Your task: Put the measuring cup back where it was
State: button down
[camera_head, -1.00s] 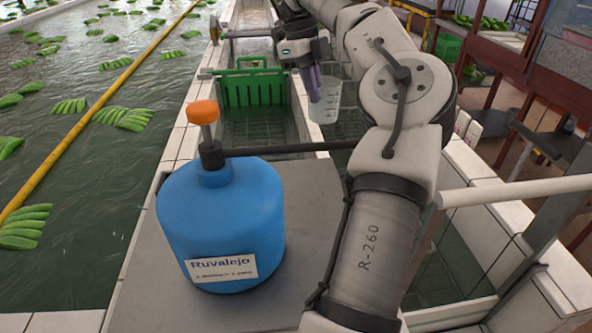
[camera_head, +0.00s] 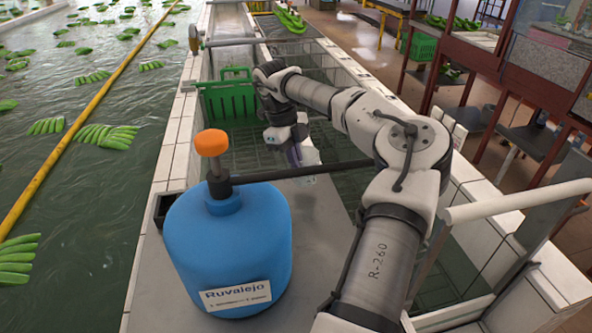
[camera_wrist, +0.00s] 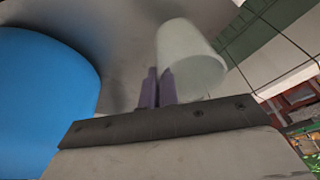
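The measuring cup (camera_head: 311,153) is a translucent, whitish cup in the head view, partly hidden by my gripper (camera_head: 296,156). In the wrist view the cup (camera_wrist: 196,66) is tilted, with its round end toward the right. The purple fingers of my gripper (camera_wrist: 157,90) are shut on its side, seemingly at the wall. My gripper holds it over the far part of the grey metal slab (camera_head: 320,235), behind the black pump pipe. The exact gap between cup and slab cannot be told.
A blue drum (camera_head: 228,245) with an orange-topped pump stands on the slab; its black pipe (camera_head: 310,171) reaches right, close to the cup. A green crate (camera_head: 228,97) stands beyond in the tiled trough. A small black box (camera_head: 163,207) sits behind the drum.

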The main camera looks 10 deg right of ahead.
jog(key=shift+f+p, duration=0.5)
jog(key=shift+f, duration=1.45)
jog(key=shift+f, duration=0.1)
jog(key=c, duration=1.6)
grip_release()
jog(key=shift+c, duration=0.2)
jog(key=b+v, duration=0.3)
jog(key=v, duration=0.9)
